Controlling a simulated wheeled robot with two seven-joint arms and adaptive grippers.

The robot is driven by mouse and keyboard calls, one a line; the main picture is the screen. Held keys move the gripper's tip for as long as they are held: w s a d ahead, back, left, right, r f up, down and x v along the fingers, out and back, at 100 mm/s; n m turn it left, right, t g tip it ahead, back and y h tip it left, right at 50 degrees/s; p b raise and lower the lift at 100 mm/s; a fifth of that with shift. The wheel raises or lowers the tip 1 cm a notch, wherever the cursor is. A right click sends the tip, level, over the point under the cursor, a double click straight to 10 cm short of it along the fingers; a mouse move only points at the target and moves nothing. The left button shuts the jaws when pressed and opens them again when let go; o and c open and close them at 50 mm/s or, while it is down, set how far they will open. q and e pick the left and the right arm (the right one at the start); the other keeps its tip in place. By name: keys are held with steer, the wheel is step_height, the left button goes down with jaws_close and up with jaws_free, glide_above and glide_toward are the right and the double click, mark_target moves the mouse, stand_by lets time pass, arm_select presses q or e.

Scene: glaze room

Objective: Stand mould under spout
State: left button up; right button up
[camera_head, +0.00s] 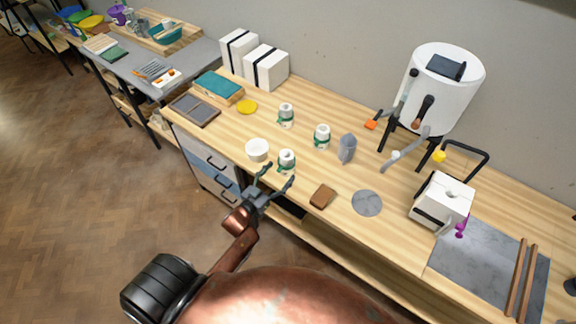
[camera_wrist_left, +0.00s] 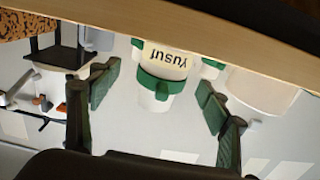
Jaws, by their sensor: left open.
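A white tank (camera_head: 440,85) on dark legs stands at the back right of the bench, with grey pipe-like arms at its front; which is the spout I cannot tell. A white block (camera_head: 444,197) with a hole in its top and a dark band sits right of the tank's front; it looks like a mould. Two more white blocks with black straps (camera_head: 265,67) stand against the wall. My left gripper (camera_head: 280,174) is open at the bench's front edge, beside a white jar with a green band (camera_head: 287,159). In the left wrist view, a jar labelled "Yusuf" (camera_wrist_left: 165,65) shows beyond the open fingers.
Two similar jars (camera_head: 322,136) (camera_head: 286,114), a white bowl (camera_head: 257,149), a grey faceted piece (camera_head: 347,148), a brown block (camera_head: 322,196) and a grey disc (camera_head: 367,203) are on the bench. A grey slab (camera_head: 465,268) with wooden sticks (camera_head: 520,280) lies at right.

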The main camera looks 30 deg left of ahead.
arm_select(q)
steer(key=w, duration=0.5)
steer(key=shift+w+a+r, duration=0.1)
steer(key=shift+w+r, duration=0.05)
steer(key=shift+r, duration=0.15)
steer(key=shift+w, duration=0.2)
steer(key=shift+c, duration=0.3)
steer(key=c, duration=1.4)
steer(key=shift+r, duration=0.1)
steer(key=shift+c, duration=0.4)
arm_select(e)
steer(key=shift+s+d, duration=0.2)
steer(key=shift+s, duration=0.5)
arm_select(q)
steer(key=shift+r, duration=0.1)
